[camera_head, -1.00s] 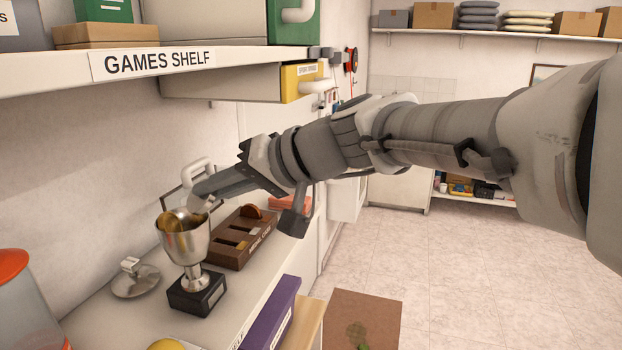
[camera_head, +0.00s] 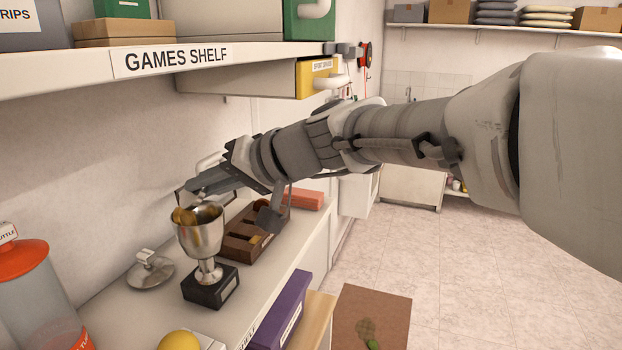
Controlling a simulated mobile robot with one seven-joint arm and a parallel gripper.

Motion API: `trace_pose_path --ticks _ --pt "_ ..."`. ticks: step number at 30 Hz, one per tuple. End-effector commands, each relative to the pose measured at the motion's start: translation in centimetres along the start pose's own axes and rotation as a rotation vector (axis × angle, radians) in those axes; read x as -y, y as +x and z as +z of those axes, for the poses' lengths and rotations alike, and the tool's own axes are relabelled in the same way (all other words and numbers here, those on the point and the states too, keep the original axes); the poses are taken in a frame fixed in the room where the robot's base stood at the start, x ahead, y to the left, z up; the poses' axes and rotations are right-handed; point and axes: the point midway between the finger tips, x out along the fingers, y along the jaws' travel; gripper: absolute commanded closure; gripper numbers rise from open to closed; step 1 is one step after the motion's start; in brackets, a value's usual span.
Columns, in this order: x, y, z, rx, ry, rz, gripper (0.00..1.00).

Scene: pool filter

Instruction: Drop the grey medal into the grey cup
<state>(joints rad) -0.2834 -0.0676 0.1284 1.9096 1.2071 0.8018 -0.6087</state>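The grey cup (camera_head: 202,238) is a silver trophy cup on a black base, upright on the counter at left. Gold-coloured medals (camera_head: 184,216) show at its mouth, on the left. My gripper (camera_head: 192,188) reaches in from the right, its fingertips just above and behind the cup's rim. The fingers are seen from the side and look close together; whether they hold anything is unclear. I cannot make out the grey medal; it may be hidden by the fingers or the cup wall.
The cup's lid (camera_head: 150,270) lies left of it. A brown slotted medal box (camera_head: 250,238) stands behind right. An orange-topped dispenser (camera_head: 35,290), a yellow ball (camera_head: 179,343) and a purple box (camera_head: 283,310) are nearer. The games shelf (camera_head: 180,60) overhangs.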

Motion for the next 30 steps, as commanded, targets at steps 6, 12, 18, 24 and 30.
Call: trace_pose_path --ticks 6,12,18,24,30 --pt "0.0 0.0 0.0 0.000 0.000 0.000 0.52" --pt "0.0 0.0 0.0 0.000 0.000 0.000 0.52" --pt "0.0 -1.2 0.0 -0.003 -0.002 0.000 0.52" --pt "-0.1 -5.4 -0.1 -0.006 -0.002 0.001 0.52" --pt "-0.1 -10.4 -0.1 -0.006 -0.002 0.001 0.52"
